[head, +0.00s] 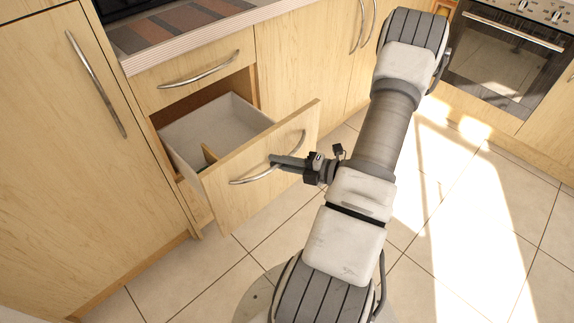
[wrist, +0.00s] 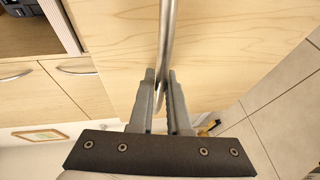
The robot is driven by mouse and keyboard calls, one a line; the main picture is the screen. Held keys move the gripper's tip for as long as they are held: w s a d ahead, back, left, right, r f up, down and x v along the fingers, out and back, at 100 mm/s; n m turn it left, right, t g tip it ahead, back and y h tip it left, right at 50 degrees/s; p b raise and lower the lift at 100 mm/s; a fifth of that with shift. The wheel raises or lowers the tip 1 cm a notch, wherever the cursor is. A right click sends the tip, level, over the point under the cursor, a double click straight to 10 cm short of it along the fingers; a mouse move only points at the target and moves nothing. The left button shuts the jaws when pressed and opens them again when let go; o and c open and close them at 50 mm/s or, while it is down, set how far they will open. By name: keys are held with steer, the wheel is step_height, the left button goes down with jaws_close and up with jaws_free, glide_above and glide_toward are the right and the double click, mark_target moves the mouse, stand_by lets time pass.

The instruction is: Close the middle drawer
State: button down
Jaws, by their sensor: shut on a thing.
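The middle drawer (head: 225,203) is pulled well out of the cabinet, below a shut top drawer. Its light wood front carries a curved metal handle (head: 243,181). The drawer's grey inside shows, with a small wooden piece (head: 208,153) in it. My gripper (head: 276,161) is at the handle, in front of the drawer front. In the wrist view, the gripper's fingers (wrist: 162,78) are on either side of the handle (wrist: 167,32) and shut on it. The drawer front (wrist: 230,40) lies behind them.
The shut top drawer (head: 190,65) is under the counter edge. A tall cabinet door (head: 75,130) stands at the left. Closed cabinet doors (head: 305,50) are to the right, and an oven (head: 505,60) is at the upper right. The tiled floor (head: 460,230) looks clear.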

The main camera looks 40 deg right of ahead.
steer(key=w+a+p, duration=0.2)
steer(key=w, duration=2.6)
steer(key=c, duration=0.9)
jaws_free()
steer(key=shift+s, duration=0.1)
steer(key=p+v, duration=0.4)
steer(key=v, duration=1.3)
steer(key=shift+s+d+p, duration=0.1)
steer(key=shift+p, duration=0.25)
steer(key=shift+r, duration=0.15)
